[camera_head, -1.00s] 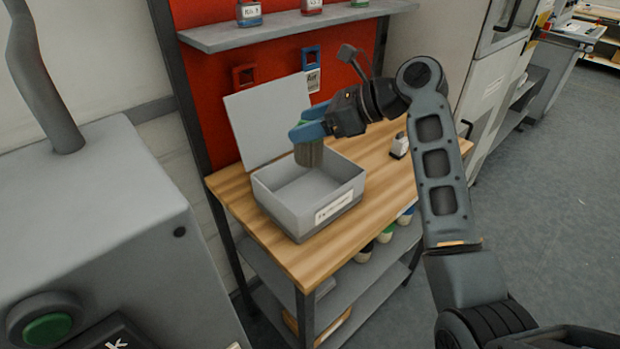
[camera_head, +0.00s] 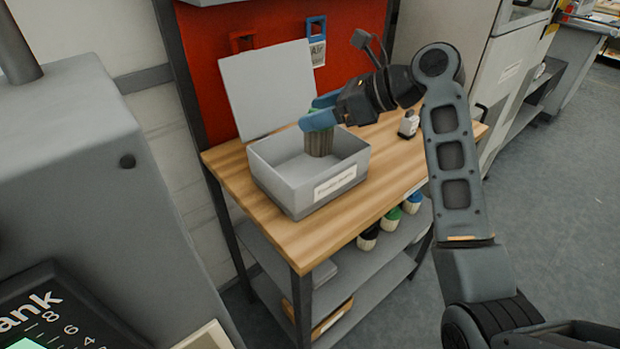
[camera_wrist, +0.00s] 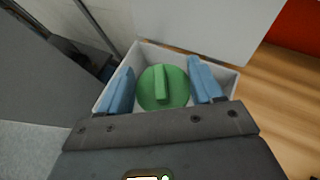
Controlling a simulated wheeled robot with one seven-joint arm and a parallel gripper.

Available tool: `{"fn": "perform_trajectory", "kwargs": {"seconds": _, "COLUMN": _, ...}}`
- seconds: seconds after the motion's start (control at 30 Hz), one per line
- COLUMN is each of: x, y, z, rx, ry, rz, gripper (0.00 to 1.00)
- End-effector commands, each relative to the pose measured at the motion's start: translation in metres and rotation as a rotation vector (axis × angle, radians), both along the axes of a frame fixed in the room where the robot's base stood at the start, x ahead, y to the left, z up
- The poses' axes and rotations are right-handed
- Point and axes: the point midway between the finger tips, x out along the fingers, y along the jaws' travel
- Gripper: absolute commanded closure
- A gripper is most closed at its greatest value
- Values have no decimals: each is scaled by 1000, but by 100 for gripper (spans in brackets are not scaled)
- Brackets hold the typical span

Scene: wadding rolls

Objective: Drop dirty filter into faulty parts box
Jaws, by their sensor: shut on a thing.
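The dirty filter (camera_head: 319,143) is a grey-brown ribbed cylinder with a green top. The green top with its raised bar (camera_wrist: 162,86) faces the wrist camera. My gripper (camera_head: 321,112) has blue fingers and is shut on the filter, one finger at each side of the green top. The filter hangs upright at the box opening, its lower part inside the walls. The faulty parts box (camera_head: 335,186) is a grey open box with a white label on its front, on the wooden bench; its walls also show in the wrist view (camera_wrist: 146,52). Whether the filter touches the box floor is unclear.
The box's grey lid (camera_head: 268,90) stands open behind it. A small white-and-dark bottle (camera_head: 408,124) stands on the wooden bench (camera_head: 290,240) to the right. Several capped containers sit on the shelf below. A grey machine (camera_head: 90,170) fills the left.

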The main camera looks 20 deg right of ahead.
Motion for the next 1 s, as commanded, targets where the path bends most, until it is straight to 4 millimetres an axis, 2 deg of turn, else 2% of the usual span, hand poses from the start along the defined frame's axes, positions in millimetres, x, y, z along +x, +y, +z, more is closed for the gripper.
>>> {"fn": "perform_trajectory", "kwargs": {"seconds": 0.03, "x": 0, "y": 0, "z": -10, "rx": 0, "ry": -2, "rz": 0, "gripper": 67}}
{"fn": "perform_trajectory", "kwargs": {"seconds": 0.2, "x": 0, "y": 0, "z": -18, "rx": 0, "ry": 0, "rz": 0, "gripper": 67}}
{"fn": "perform_trajectory", "kwargs": {"seconds": 0.57, "x": 0, "y": 0, "z": -18, "rx": 0, "ry": 0, "rz": 0, "gripper": 67}}
{"fn": "perform_trajectory", "kwargs": {"seconds": 0.6, "x": 0, "y": 0, "z": -18, "rx": 0, "ry": 0, "rz": 0, "gripper": 34}}
{"fn": "perform_trajectory", "kwargs": {"seconds": 0.9, "x": 0, "y": 0, "z": -18, "rx": 0, "ry": 0, "rz": 0, "gripper": 5}}
{"fn": "perform_trajectory", "kwargs": {"seconds": 1.0, "x": 0, "y": 0, "z": -18, "rx": 1, "ry": 1, "rz": 0, "gripper": 5}}
